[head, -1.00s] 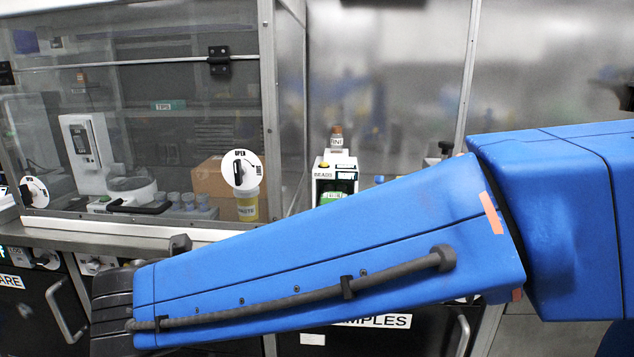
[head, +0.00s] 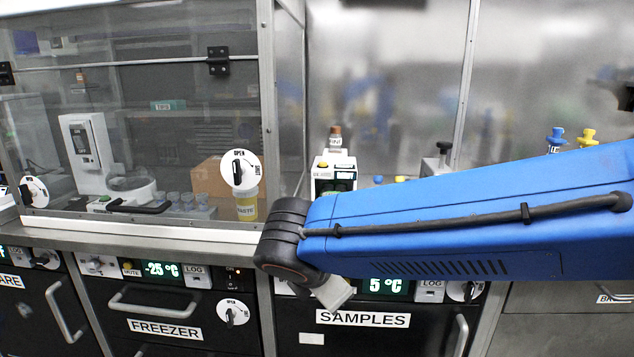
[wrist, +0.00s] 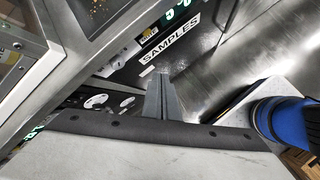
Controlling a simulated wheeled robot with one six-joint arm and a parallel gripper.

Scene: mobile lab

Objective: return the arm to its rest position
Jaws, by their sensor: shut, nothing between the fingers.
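My blue arm (head: 470,225) reaches in from the right in the head view, in front of the samples drawer. Its dark wrist joint (head: 285,238) is at the left end. A pale grey end piece (head: 333,292) hangs below it; the fingertips cannot be made out there. In the wrist view my gripper (wrist: 163,97) shows as two grey fingers together, with nothing between them. Beyond them is the black samples drawer (wrist: 185,55), whose front also shows in the head view (head: 385,342). The fingers appear apart from it, though the distance is hard to judge.
A steel counter (head: 130,235) runs above the freezer drawer (head: 160,308) and samples drawer. A glass-fronted cabinet (head: 130,130) stands at left. A beads dispenser (head: 335,172) and blue and yellow knobs (head: 588,137) stand behind my arm.

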